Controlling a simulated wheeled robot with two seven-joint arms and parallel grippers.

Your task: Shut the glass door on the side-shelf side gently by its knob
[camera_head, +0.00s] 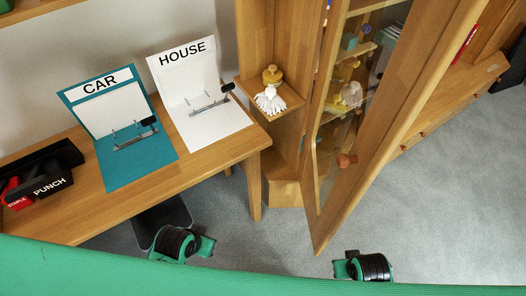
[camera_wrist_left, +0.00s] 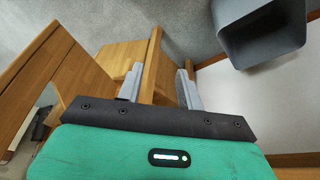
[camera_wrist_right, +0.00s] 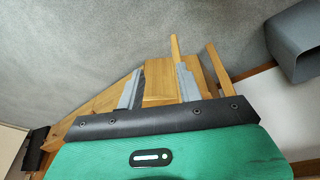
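The glass door (camera_head: 411,95) with a wooden frame stands open, swung out from the cabinet beside the side shelf (camera_head: 258,98). A small reddish-brown knob (camera_head: 346,160) shows low by the glass; I cannot tell which face it is on. My left gripper (camera_wrist_left: 158,84) is open, and a narrow wooden board appears between its fingers, apparently beyond them. My right gripper (camera_wrist_right: 158,86) is open, with wooden furniture beyond the fingers. Neither gripper visibly touches anything. In the head view only dark and green parts of my arms show at the bottom; the fingertips are hidden.
A wooden desk (camera_head: 214,158) at left bears a teal CAR folder (camera_head: 137,172), a white HOUSE folder (camera_head: 213,125) and a black PUNCH tray (camera_head: 65,151). A grey bin (camera_wrist_left: 262,38) is nearby. Grey floor is clear at right.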

